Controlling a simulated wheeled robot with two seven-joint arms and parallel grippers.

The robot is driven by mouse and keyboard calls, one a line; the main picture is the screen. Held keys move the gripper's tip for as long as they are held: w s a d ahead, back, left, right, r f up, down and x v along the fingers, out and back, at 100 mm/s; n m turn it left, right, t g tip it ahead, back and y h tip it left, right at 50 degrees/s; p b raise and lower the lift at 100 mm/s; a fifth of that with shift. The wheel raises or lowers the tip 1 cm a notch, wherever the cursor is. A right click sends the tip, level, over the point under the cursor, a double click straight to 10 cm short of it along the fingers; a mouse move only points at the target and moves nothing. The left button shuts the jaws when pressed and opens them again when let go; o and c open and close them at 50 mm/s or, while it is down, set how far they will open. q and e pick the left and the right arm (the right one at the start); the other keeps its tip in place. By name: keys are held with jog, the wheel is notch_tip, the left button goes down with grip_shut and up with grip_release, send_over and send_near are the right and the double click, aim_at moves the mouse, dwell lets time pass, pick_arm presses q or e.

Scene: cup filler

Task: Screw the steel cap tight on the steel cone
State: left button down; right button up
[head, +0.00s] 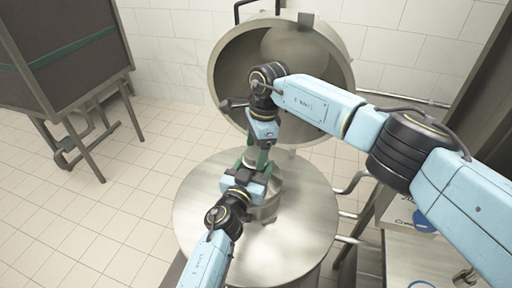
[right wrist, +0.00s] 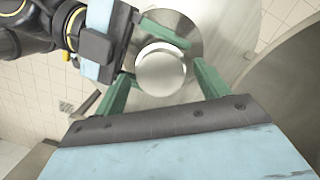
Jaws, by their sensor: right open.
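A small steel cone (head: 268,204) stands on a round steel top, largely hidden by my arms. In the right wrist view the round, shiny steel cap (right wrist: 160,70) shows end-on, over the middle of the cone. My right gripper (head: 257,158) points down from above. Its green fingers in the right wrist view (right wrist: 163,80) are apart on either side of the cap, with visible gaps. My left gripper (head: 250,166) comes in low from the front left, beside the cone. One green finger reaches past the cap; whether its fingers grip the cone is hidden.
The round steel top (head: 300,228) is bare around the cone. A large open steel drum (head: 335,65) stands behind it. Bent steel pipes (head: 352,215) and a box (head: 408,215) are at the right. A dark panel on legs (head: 70,45) is at the left.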

jog(key=shift+r, duration=2.25)
jog(key=shift+c, duration=0.5)
jog(key=shift+r+n+h, duration=0.3)
jog(key=shift+r+n, duration=0.25)
jog(key=shift+n, duration=0.65)
notch_tip(320, 180, up, 2)
jog(key=n+h, duration=0.1)
jog(key=n, duration=0.3)
jog(key=shift+f, duration=0.1)
jog(key=shift+f, duration=3.95)
jog(key=shift+c, duration=0.3)
